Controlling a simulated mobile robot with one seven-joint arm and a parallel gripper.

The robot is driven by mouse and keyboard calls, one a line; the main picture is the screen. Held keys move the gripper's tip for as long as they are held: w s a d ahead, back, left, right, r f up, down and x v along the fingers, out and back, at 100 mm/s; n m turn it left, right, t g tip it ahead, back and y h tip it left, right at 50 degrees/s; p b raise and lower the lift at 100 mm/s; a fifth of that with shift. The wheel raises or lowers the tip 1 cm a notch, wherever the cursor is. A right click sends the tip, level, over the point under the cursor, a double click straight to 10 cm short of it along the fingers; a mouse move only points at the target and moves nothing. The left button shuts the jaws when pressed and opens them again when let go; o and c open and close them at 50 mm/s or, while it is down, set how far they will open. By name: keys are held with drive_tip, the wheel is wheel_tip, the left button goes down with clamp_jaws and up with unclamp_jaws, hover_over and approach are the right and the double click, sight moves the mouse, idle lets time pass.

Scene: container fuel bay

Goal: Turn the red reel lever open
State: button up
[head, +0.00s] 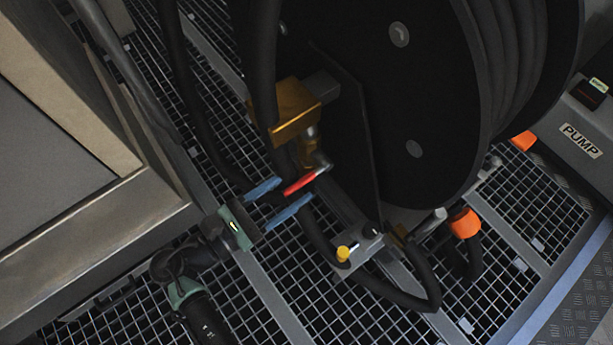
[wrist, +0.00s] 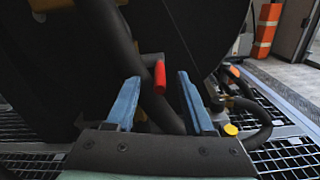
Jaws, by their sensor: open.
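The red lever (head: 303,182) sticks out to the lower left from a brass fitting (head: 308,150) at the side of the black hose reel (head: 410,100). My gripper (head: 275,202) is open, with its two blue fingers on either side of the lever's outer end in the head view. The lever's metal root shows behind the red grip.
A black hose (head: 265,70) runs down close behind the fingers. A small grey block with a yellow knob (head: 343,253) sits to the lower right. An orange knob (head: 464,223) and a grey pump box (head: 585,125) are further right. A metal frame (head: 110,250) stands at left.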

drive_tip(key=shift+w+d, duration=0.1)
clamp_jaws()
idle(0.3)
idle(1.2)
